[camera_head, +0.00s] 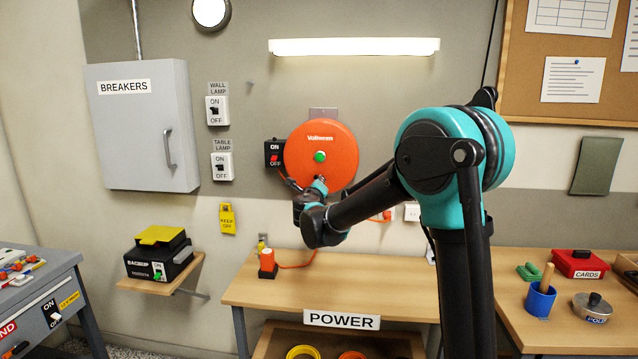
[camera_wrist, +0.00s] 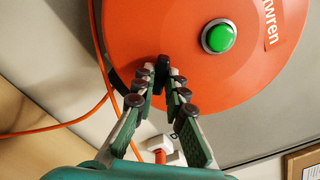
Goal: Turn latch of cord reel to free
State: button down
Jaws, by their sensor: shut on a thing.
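The cord reel (camera_head: 340,165) is a round orange disc on the wall with a green button (camera_head: 320,156) in its middle. It fills the upper part of the wrist view (camera_wrist: 190,85), with the green button there too (camera_wrist: 219,37). A small black latch (camera_wrist: 162,66) stands out near the reel's rim. My gripper (camera_wrist: 159,77) is shut on the latch, with one finger on each side. In the head view my gripper (camera_head: 319,181) is at the reel's lower edge, and the latch is too small and covered to make out.
A black ON/OFF box (camera_head: 274,153) sits at the reel's left. An orange cord (camera_wrist: 50,129) runs below the reel. The desk (camera_head: 350,293) below holds an orange-and-black item (camera_head: 267,262). A breaker cabinet (camera_head: 140,125) hangs at the left.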

jog(key=n, duration=0.4)
jog(key=shift+n, duration=0.3)
jog(key=c, duration=1.4)
grip_release()
jog(key=shift+c, duration=0.2)
jog(key=s, duration=0.7)
jog(key=shift+a, duration=0.1)
